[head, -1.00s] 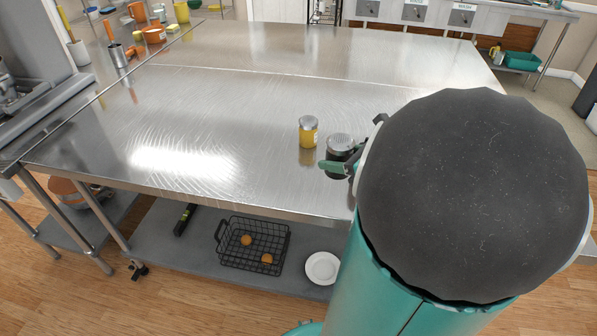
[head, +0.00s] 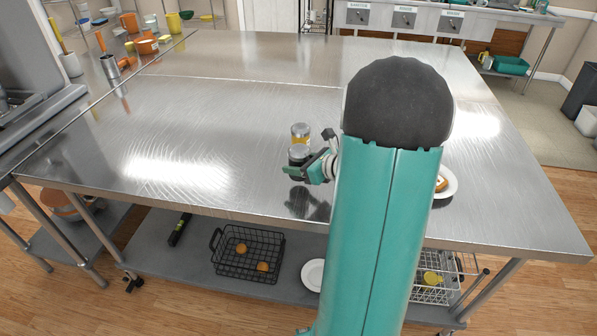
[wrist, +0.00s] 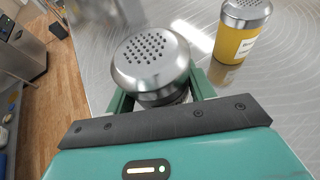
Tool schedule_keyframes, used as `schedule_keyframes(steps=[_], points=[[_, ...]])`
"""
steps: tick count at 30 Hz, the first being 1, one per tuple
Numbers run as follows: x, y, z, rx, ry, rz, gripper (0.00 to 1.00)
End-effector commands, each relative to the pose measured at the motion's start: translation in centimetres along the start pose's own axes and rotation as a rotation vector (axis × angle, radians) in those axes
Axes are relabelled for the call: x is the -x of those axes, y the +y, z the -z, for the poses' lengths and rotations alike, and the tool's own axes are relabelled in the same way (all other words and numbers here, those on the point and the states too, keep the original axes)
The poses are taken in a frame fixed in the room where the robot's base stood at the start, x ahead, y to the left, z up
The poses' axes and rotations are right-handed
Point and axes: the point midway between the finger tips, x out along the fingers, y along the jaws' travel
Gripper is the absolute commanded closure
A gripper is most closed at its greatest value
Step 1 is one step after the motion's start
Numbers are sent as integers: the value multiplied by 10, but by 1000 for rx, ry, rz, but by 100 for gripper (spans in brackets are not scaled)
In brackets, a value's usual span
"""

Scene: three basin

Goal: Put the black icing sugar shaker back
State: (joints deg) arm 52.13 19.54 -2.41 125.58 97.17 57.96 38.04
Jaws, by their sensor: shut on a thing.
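The black icing sugar shaker (head: 298,154) has a silver perforated lid, which fills the middle of the wrist view (wrist: 150,62). My gripper (head: 306,171) is shut around its dark body, and the shaker looks roughly upright. A dark reflection on the steel below suggests it is held above the table. Most of its body is hidden by the fingers and lid.
The steel table (head: 220,120) is largely clear to the left and behind. A white plate (head: 449,186) with food lies right of my arm. A wire basket (head: 247,254) and another plate (head: 313,275) are on the lower shelf. Orange items (head: 146,45) stand on the left counter.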

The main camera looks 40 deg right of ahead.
Motion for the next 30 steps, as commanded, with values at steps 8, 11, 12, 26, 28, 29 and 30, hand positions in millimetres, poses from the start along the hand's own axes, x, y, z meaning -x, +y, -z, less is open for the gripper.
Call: schedule_keyframes(steps=[8,11,12,26,28,29,30], points=[[-15,0,29,-2,0,-1,72],[-14,0,29,0,-1,0,72],[-14,0,29,0,0,-1,72],[-15,0,31,0,0,-1,25],[-15,0,31,0,0,-1,25],[-15,0,31,0,0,-1,25],[-15,0,30,0,0,-1,25]])
